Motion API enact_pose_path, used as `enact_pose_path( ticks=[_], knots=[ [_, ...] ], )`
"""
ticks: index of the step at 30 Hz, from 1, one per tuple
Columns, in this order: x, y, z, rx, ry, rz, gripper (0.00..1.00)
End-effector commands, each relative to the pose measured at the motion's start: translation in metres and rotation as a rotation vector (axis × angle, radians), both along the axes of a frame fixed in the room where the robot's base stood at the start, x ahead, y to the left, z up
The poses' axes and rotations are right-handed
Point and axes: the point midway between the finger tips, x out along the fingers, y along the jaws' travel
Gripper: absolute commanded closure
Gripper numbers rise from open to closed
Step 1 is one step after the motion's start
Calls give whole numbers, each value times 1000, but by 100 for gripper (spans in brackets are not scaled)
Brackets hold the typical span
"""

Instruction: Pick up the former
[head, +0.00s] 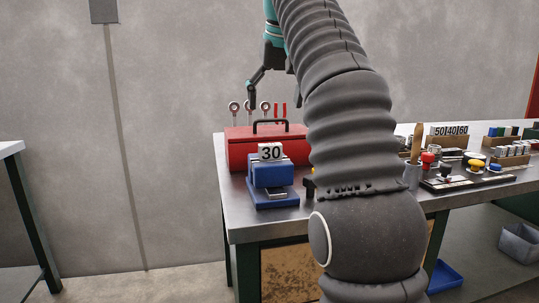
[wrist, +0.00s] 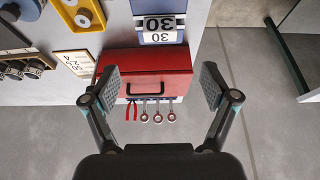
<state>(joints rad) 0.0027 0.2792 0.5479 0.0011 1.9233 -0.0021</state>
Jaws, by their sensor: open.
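A blue block-like fixture (head: 272,184) stands at the near left of the workbench, with a white piece marked 30 (head: 270,152) at its top. In the wrist view the number 30 shows on two faces of the fixture (wrist: 158,38), beyond the red toolbox. Which piece is the former I cannot tell for sure. My gripper (head: 253,102) is high above the back left of the bench, partly hidden by my arm. In the wrist view my gripper (wrist: 160,86) has its pads wide apart, over the toolbox, with nothing between them.
A red toolbox (head: 240,154) with a black handle stands behind the fixture; ring-ended tools and red-handled pliers stand behind it. A grey wall is behind.

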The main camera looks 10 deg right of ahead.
Motion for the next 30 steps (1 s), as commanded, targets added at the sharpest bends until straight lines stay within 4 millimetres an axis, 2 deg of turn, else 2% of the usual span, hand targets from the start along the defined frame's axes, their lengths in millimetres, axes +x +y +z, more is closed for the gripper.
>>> enact_pose_path(
  ticks=[15,25,30],
  knots=[
    [20,0,-53,0,2,0,15],
    [29,0,-72,0,-1,0,15],
    [38,0,-95,0,2,0,15]
  ],
)
